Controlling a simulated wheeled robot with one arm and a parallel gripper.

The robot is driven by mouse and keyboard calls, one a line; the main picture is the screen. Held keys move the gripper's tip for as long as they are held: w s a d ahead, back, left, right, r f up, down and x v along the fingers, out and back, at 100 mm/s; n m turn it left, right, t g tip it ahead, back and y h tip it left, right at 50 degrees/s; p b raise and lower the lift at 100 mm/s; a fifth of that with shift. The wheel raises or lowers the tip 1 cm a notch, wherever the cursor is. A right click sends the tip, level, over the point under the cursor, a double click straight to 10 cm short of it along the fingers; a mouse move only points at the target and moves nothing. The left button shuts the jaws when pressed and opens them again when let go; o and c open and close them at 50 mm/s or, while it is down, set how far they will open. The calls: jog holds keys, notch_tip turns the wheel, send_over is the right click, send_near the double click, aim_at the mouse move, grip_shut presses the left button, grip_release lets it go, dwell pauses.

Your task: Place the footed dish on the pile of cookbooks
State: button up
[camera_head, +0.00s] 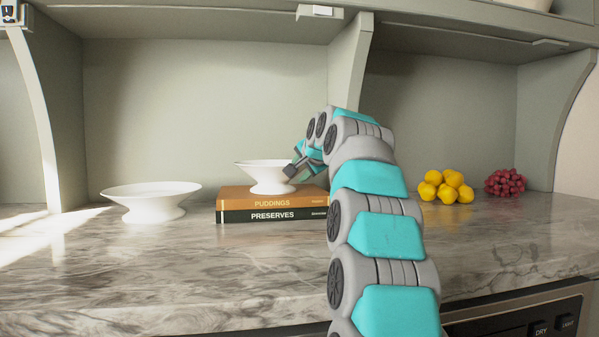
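A small white footed dish (268,179) stands upright on the pile of cookbooks (262,203), its foot on the orange top book and apparently touching it. The pile is an orange book marked PUDDINGS over a dark book marked PRESERVES. A larger white footed dish (151,199) stands on the counter left of the pile. My gripper (291,171) is at the right side of the small dish, near its rim. Its fingers are small and partly overlap the dish, so I cannot tell whether they are open or shut on it. My arm hides the right end of the books.
The pile rests on a grey marble counter (180,285). Yellow lemons (446,187) and a bunch of red grapes (505,183) lie to the right of my arm. Shelf dividers (350,80) stand behind. The counter in front of the books is clear.

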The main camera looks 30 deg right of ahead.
jog(key=shift+r, duration=0.1)
jog(key=v, duration=1.2)
jog(key=shift+s, duration=0.2)
